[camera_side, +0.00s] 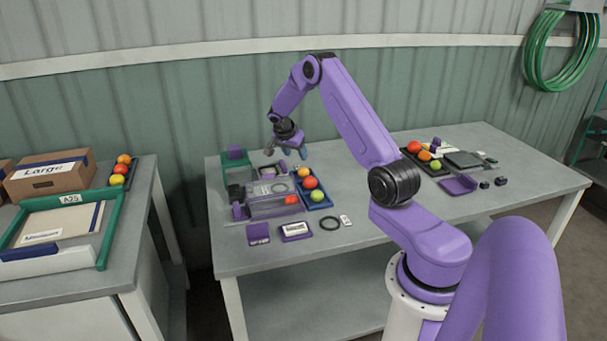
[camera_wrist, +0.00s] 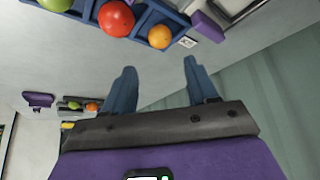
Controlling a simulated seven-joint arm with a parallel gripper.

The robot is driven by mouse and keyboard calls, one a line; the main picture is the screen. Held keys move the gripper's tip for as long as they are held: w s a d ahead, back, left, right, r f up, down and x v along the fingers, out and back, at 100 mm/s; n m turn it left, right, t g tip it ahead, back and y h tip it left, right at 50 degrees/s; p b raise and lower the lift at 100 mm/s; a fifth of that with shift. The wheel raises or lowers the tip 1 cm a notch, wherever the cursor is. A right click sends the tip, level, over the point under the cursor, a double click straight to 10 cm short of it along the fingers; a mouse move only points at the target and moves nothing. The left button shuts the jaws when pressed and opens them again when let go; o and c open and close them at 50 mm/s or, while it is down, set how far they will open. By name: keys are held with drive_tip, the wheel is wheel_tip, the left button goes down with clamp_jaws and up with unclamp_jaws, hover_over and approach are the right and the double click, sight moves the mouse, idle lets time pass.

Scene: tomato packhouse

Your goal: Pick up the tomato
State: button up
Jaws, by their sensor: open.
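Several tomatoes are in view. In the side view a blue tray holds an orange tomato (camera_side: 303,172), a red tomato (camera_side: 310,183) and a green tomato (camera_side: 317,196) in a row. In the wrist view the red tomato (camera_wrist: 116,18) and orange tomato (camera_wrist: 159,36) sit at the top, with part of the green one (camera_wrist: 56,4) at the edge. My gripper (camera_side: 291,152) is above the table's far part, just behind the blue tray. Its two blue fingers (camera_wrist: 159,66) are apart with nothing between them. It touches no tomato.
Purple and clear containers (camera_side: 268,208) stand left of the tray. More tomatoes (camera_side: 424,156) are at the table's right and on the left bench (camera_side: 119,168). The corrugated wall (camera_side: 180,110) is behind.

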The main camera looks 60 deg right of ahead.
sight(303, 169)
drive_tip(key=x, duration=1.1)
drive_tip(key=c, duration=0.5)
